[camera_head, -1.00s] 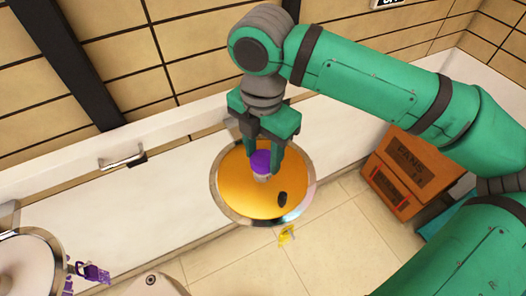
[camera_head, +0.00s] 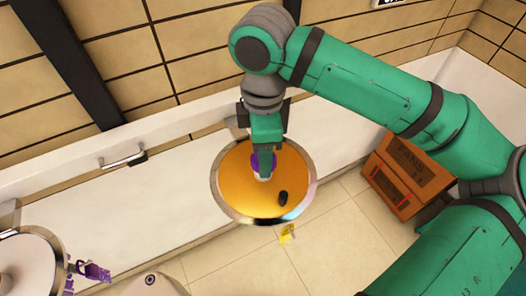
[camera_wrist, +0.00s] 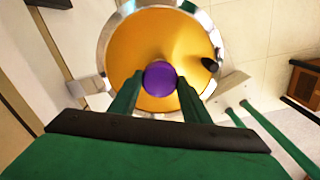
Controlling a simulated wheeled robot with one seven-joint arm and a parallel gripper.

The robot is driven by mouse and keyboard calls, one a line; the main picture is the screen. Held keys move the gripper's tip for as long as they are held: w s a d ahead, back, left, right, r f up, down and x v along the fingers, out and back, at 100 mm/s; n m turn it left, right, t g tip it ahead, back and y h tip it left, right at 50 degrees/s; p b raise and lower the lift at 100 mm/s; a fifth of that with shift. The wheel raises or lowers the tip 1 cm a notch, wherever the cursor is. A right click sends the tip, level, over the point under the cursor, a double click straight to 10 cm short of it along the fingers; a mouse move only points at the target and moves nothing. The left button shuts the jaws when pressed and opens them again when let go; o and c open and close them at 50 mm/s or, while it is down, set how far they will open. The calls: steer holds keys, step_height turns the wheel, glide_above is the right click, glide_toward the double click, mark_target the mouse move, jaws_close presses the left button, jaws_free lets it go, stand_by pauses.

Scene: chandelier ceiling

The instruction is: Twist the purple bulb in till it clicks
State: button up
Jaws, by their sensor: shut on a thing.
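The purple bulb (camera_wrist: 160,78) sits at the middle of a round orange dish with a shiny metal rim (camera_head: 216,192). In the wrist view it is between the two green fingers of my gripper (camera_wrist: 158,84). The gripper is shut on it. In the head view my gripper (camera_head: 264,168) comes down over the bulb, and its fingers hide much of the purple (camera_head: 272,162). A pale base shows below the purple part. Whether the bulb is fully seated cannot be told.
A small black knob (camera_head: 283,198) stands on the orange dish. A wooden crate (camera_head: 400,178) is at the right. A yellow item (camera_head: 288,233) lies on the tiled floor. Purple pieces (camera_head: 95,271) are at lower left, beside another round fixture (camera_head: 28,262). A handle (camera_head: 124,160) is on the white ledge.

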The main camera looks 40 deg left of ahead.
stand_by(0.3)
steer(key=o, duration=1.8)
steer(key=shift+c, duration=0.2)
steer(key=shift+r, duration=3.75)
